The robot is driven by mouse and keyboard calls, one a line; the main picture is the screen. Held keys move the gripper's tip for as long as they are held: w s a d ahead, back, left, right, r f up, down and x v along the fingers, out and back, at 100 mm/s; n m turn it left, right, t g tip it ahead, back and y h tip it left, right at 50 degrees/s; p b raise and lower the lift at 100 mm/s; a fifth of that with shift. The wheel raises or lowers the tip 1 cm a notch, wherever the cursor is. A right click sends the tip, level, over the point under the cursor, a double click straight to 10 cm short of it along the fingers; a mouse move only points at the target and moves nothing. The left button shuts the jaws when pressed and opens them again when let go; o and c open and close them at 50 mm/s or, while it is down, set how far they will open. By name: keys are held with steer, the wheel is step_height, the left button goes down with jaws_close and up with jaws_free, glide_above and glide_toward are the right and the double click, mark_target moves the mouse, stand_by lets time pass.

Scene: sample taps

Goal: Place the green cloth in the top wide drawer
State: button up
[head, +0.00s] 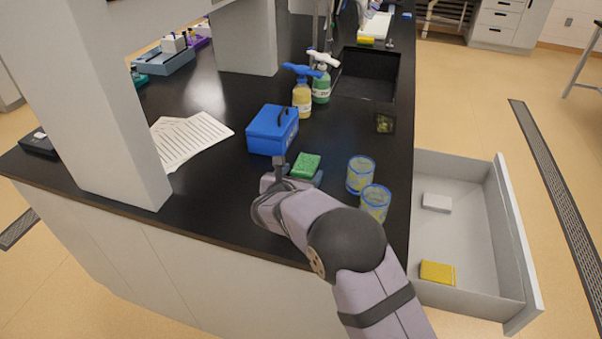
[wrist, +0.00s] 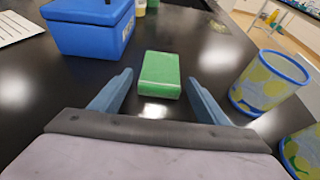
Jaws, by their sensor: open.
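The green cloth (head: 306,166) looks like a small green block lying on the black counter. It also shows in the wrist view (wrist: 160,72), just ahead of the fingers and roughly centred between them. My gripper (head: 298,172) is open, low over the counter, with its fingers (wrist: 158,93) on either side of the near end of the green cloth or just short of it. The wide drawer (head: 462,270) stands pulled open at the right of the counter. A yellow block (head: 437,272) and a white block (head: 437,203) lie inside it.
A blue box (head: 272,130) with a handle stands behind the green cloth. Two blue-rimmed cups (head: 360,174) (head: 375,202) stand to its right, between it and the drawer. Spray bottles (head: 302,98) and a sink (head: 367,75) are farther back. Papers (head: 188,138) lie to the left.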

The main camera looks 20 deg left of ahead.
steer(key=b+v, duration=0.2)
steer(key=v, duration=0.9)
steer(key=shift+s+r+b, duration=0.1)
steer(key=shift+r+b, duration=0.1)
steer(key=shift+b, duration=0.2)
steer(key=shift+o, duration=0.5)
steer(key=shift+s+r, duration=0.15)
steer(key=shift+s, duration=0.2)
steer(key=x, duration=0.2)
steer(key=p+x, duration=0.1)
steer(key=x, duration=0.1)
steer(key=p+x, duration=0.1)
steer(key=x, duration=0.1)
steer(key=shift+w+d, duration=0.25)
steer(key=shift+a+p+x, duration=0.2)
steer(key=shift+p+x, duration=1.35)
steer(key=shift+x, duration=1.3)
steer(key=shift+w+f, duration=0.25)
steer(key=shift+w, duration=0.3)
steer(key=c, duration=1.2)
